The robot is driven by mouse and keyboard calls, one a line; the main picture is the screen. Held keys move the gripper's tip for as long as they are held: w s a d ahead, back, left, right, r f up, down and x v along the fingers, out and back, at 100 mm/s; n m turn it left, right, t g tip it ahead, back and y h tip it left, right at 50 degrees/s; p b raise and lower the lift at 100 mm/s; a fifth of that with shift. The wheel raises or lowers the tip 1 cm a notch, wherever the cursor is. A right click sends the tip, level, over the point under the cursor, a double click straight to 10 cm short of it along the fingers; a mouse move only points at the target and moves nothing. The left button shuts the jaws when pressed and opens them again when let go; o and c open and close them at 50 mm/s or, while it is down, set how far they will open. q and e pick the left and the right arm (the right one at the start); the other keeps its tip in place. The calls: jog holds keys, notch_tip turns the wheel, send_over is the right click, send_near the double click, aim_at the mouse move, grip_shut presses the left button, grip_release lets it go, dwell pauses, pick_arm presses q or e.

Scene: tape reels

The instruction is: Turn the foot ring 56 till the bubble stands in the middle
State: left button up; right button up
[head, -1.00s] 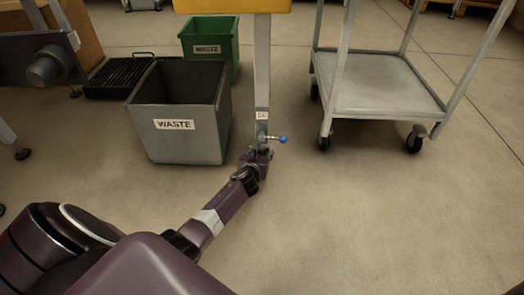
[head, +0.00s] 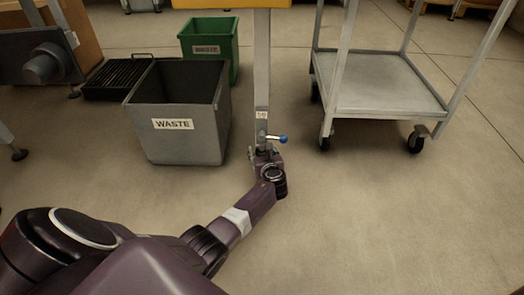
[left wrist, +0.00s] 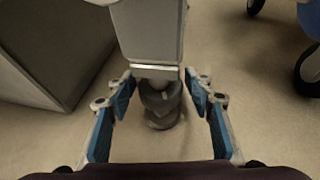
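A grey machine leg (head: 262,70) with a small number label (head: 262,114), too small to read surely, comes down to the floor in the head view. My left gripper (head: 264,155) is at its foot, largely hidden by my wrist. In the left wrist view the leg (left wrist: 150,30) ends in a dark foot with a ring (left wrist: 160,95). My left gripper (left wrist: 160,92) is open, with one blue-padded finger on each side of the foot and a gap on both sides. No bubble level shows. My right gripper is not in view.
A wheeled cart (head: 385,100) stands to the right. Floor at front right is clear.

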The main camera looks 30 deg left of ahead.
pick_arm(q)
jog(key=shift+o, duration=0.5)
jog(key=shift+a, duration=0.1)
jog(key=shift+m+t+h+p, duration=0.35)
jog(key=shift+m+t+h, duration=0.45)
jog(key=shift+m+h, duration=0.25)
jog(key=shift+r+m+t+h+p, duration=0.2)
jog(key=shift+m+t+h+p, duration=0.5)
jog(key=shift+m+h, duration=0.55)
jog(key=s+d+r+n+g+p, duration=0.2)
jog(key=s+d+r+n+p, duration=0.1)
jog(key=s+p, duration=0.5)
jog(key=s+d+r+n+g+h+p, duration=0.1)
jog(key=s+d+r+n+p, duration=0.2)
jog(key=s+p, duration=0.6)
jog(key=s+d+r+n+g+h+p, duration=0.1)
jog(key=s+d+r+n+g+p, duration=0.1)
jog(key=s+d+n+p, duration=0.3)
jog(key=shift+s+d+r+g+p, duration=0.45)
jog(key=shift+s+p, duration=1.7)
jog(key=shift+p, duration=3.65)
jog(key=shift+r, duration=0.1)
